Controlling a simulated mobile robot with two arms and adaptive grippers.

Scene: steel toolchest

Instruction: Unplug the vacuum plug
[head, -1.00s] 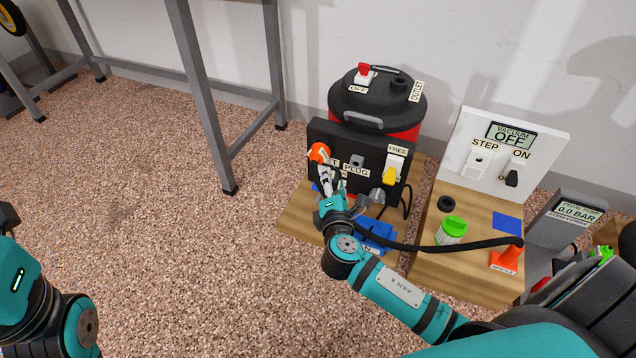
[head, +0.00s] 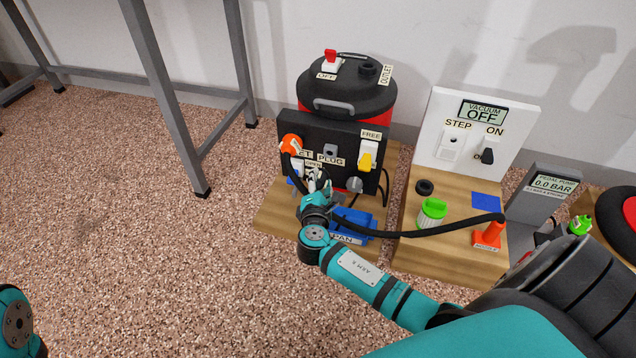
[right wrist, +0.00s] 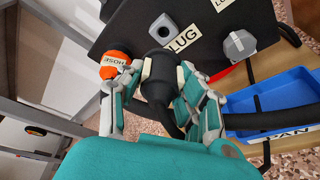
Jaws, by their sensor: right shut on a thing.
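My right gripper (head: 317,176) is in front of the black vacuum panel (head: 345,133). In the right wrist view its fingers (right wrist: 160,76) are shut on both sides of a round black plug (right wrist: 158,90), whose cord runs down between them. A grey socket (right wrist: 160,30) beside the plug label shows above the held plug; it also shows in the head view (head: 330,151). The plug appears apart from the socket, but the gap is hard to judge. The fingers hide most of the plug in the head view. My left gripper is out of view.
The orange hose fitting (right wrist: 114,64) is left of the fingers, and a grey knob (right wrist: 239,45) is right. A blue pan (head: 350,226) and a black hose (head: 440,225) lie close by. A yellow-handled switch (head: 366,159) is on the panel. Open floor lies left.

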